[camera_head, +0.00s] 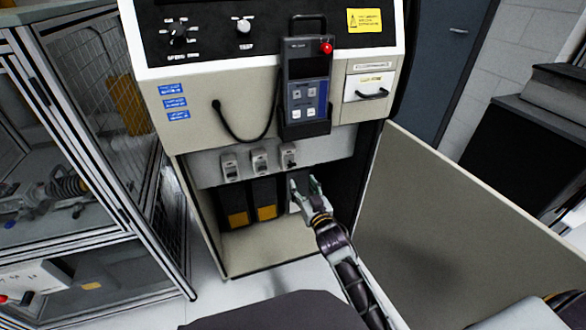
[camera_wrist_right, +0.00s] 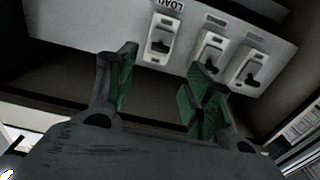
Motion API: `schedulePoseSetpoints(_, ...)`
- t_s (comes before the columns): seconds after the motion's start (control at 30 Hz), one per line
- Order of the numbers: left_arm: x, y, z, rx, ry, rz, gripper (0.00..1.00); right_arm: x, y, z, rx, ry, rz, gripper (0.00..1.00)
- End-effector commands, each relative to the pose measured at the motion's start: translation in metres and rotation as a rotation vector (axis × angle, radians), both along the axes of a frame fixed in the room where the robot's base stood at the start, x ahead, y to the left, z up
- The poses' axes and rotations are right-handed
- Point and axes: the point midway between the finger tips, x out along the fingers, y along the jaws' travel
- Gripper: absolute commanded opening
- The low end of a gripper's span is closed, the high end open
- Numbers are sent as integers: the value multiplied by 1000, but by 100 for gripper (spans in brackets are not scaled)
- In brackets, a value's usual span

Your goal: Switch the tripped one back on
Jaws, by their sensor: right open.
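Three light-grey breaker switches sit in a row on the grey panel: the left (camera_head: 230,166), the middle (camera_head: 259,160) and the right one (camera_head: 289,156). In the right wrist view three switches show too, one under a "LOAD" label (camera_wrist_right: 160,38), the others in the middle (camera_wrist_right: 210,50) and at the right (camera_wrist_right: 248,68). Each has a dark lever; I cannot tell surely which is tripped. My right gripper (camera_head: 303,185) is open and empty, just below the right switch, apart from it. Its green-padded fingers (camera_wrist_right: 164,64) are spread in the wrist view. My left gripper is out of view.
The cabinet's lower compartment is open, with dark boxes with orange ends (camera_head: 266,212) inside. A hanging handset (camera_head: 305,85) with a red button is above the switches. The open door (camera_head: 460,240) stands at the right, a mesh-walled frame (camera_head: 105,100) at the left.

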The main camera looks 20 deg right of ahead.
Motion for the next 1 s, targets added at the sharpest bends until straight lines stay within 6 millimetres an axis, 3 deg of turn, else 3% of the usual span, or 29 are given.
schedulePoseSetpoints(1.0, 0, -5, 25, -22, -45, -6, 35, 79, 3, 0, 0, -1, 1, 52)
